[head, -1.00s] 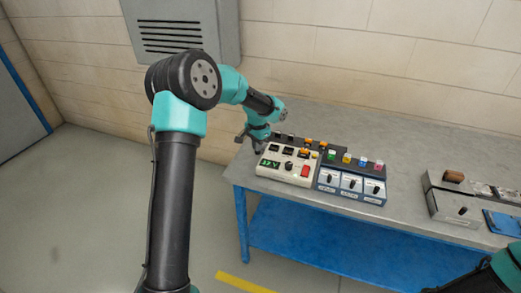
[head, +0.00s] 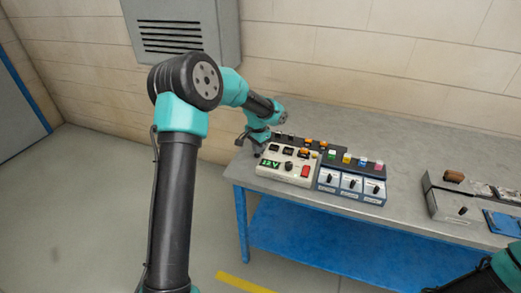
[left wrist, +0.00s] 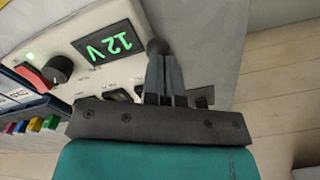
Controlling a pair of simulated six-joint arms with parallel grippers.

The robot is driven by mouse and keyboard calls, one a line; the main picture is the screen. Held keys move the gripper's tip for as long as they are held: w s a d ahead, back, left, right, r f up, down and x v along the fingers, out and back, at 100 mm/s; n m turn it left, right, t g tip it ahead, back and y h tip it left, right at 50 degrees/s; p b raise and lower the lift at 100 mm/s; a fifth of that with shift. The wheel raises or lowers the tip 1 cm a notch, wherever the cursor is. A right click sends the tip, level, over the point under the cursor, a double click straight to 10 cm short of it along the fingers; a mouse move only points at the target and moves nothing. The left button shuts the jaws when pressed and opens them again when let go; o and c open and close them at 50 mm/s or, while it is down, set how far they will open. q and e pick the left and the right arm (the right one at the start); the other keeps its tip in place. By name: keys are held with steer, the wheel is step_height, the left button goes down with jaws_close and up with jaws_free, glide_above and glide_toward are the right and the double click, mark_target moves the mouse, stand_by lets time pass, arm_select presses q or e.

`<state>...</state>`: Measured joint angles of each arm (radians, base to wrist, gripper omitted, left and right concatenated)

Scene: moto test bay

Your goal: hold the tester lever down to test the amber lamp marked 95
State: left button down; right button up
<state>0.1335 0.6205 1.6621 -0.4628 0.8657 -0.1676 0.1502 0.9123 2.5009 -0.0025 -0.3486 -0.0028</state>
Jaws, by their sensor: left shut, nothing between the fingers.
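The white tester (head: 286,168) stands at the left end of the bench, its green display reading 12V; the display (left wrist: 108,43) is also lit in the left wrist view. My left gripper (head: 257,152) is over the tester's back left corner. In the left wrist view its fingers (left wrist: 163,70) are shut and empty, with their tips at a dark round lever knob (left wrist: 157,46). I cannot tell whether they touch it. An amber lamp (head: 304,153) sits on the tester's top, and other amber pieces (head: 309,142) are behind it. The marking 95 is not legible.
A blue-grey unit with several knobs (head: 350,186) and coloured caps stands right of the tester. A grey box (head: 452,207) and a blue tray (head: 504,222) are at the right. The bench between is clear. Part of my right arm shows at bottom right.

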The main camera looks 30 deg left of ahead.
arm_select(q)
steer(key=shift+s+d+f, duration=0.1)
steer(key=shift+s+f, duration=0.1)
steer(key=shift+f, duration=0.55)
steer(key=shift+s+f, duration=0.2)
steer(key=shift+f, duration=0.5)
stand_by(0.8)
steer(key=shift+r, duration=0.1)
stand_by(1.6)
steer(key=shift+r, duration=4.45)
